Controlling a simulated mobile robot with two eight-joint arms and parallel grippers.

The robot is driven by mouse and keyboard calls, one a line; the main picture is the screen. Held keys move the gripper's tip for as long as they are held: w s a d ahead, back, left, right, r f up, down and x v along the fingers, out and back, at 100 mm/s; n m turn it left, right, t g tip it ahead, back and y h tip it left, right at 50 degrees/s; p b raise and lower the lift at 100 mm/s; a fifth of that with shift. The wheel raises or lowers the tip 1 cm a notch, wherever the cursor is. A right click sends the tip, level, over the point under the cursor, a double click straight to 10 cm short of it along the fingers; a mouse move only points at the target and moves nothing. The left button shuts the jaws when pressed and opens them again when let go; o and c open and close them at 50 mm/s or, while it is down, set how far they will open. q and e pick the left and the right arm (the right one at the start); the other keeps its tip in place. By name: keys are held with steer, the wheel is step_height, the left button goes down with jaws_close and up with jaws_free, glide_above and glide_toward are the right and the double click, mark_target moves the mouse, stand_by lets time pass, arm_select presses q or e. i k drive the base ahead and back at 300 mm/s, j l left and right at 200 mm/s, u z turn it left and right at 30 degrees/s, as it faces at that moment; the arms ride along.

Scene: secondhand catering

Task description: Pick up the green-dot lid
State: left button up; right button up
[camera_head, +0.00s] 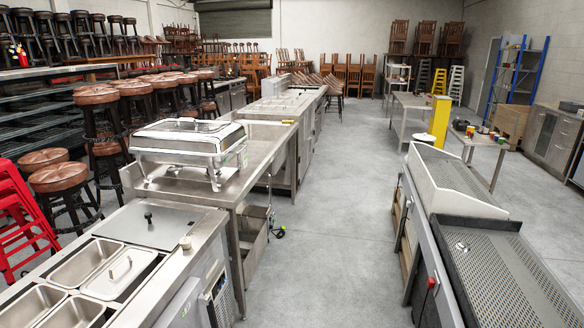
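I cannot make out a lid with a green dot. A steel lid with a bar handle (121,272) lies over one of the pans in the counter at the lower left. A flat steel cover with a dark knob (150,224) lies just behind it. A chafing dish with a closed, shiny lid (188,136) stands on the steel table beyond. A small greenish mark seems to show at its right end, too small to be sure. Neither of my grippers is in view.
Open steel pans (88,262) sit in the near-left counter. A bare concrete aisle (335,215) runs between. A far-right table (478,137) holds small coloured items near a yellow post (440,120). Stools (97,120) crowd the left.

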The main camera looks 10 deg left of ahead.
mark_target(184, 134)
steer(key=i+l+u, duration=0.1)
steer(key=i+u, duration=0.2)
steer(key=i+l+u, duration=0.3)
steer(key=i, duration=0.25)
steer(key=i+l+u, duration=0.15)
steer(key=i+u, duration=0.15)
steer(key=i+l+u, duration=0.35)
steer(key=u, duration=0.15)
steer(key=i+l+u, duration=0.35)
steer(key=l+u, duration=0.15)
